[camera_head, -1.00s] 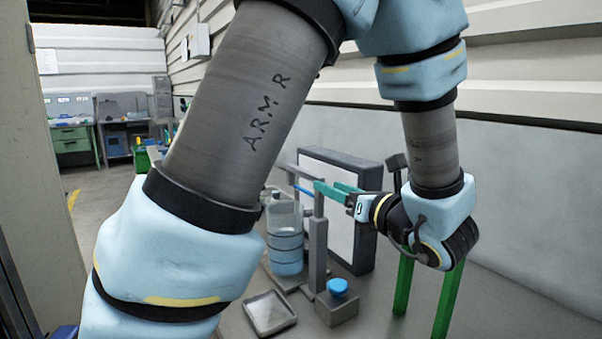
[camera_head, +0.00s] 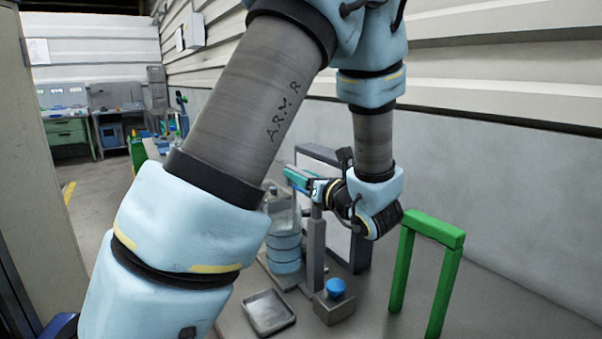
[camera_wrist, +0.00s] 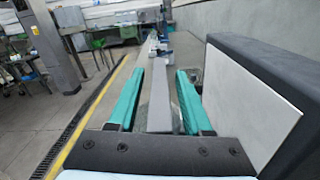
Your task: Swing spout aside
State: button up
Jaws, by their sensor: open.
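The spout is a grey horizontal bar (camera_wrist: 158,103) on top of a grey post (camera_head: 317,255). In the wrist view the bar runs between my gripper's two teal fingers (camera_wrist: 159,76), with a finger on each side. The jaws are open, and a gap shows beside the bar. In the head view my gripper (camera_head: 298,178) is at the top of the post, and its fingers hide most of the bar. A clear bottle with blue bands (camera_head: 284,254) stands just left of the post.
A black-framed white panel (camera_wrist: 250,100) stands close on the right of my gripper. A grey box with a blue button (camera_head: 336,288) and a shallow tray (camera_head: 268,313) lie in front. A green frame (camera_head: 432,228) stands to the right along the wall.

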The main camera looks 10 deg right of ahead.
jog(key=shift+c, duration=0.3)
grip_shut()
dwell(1.1)
